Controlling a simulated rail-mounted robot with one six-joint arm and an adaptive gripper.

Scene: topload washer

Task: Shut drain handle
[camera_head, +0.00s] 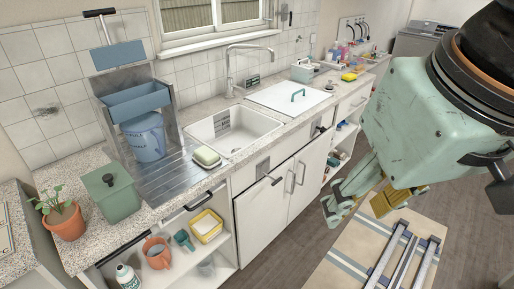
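The drain handle cannot be picked out for sure. A black lever (273,180) sticks out from a grey plate on the cabinet front below the white sink (237,130). A similar black lever (320,129) sits further right along the counter front. A black-topped T-shaped handle (100,13) stands above a blue panel at the far left. My gripper (338,204) hangs in the air in front of the cabinets at right, apart from all three handles. Nothing shows in it.
A yellow-green sponge (207,156) lies by the sink. A blue bucket (145,137), a green box (112,193) and a potted plant (62,218) stand left.

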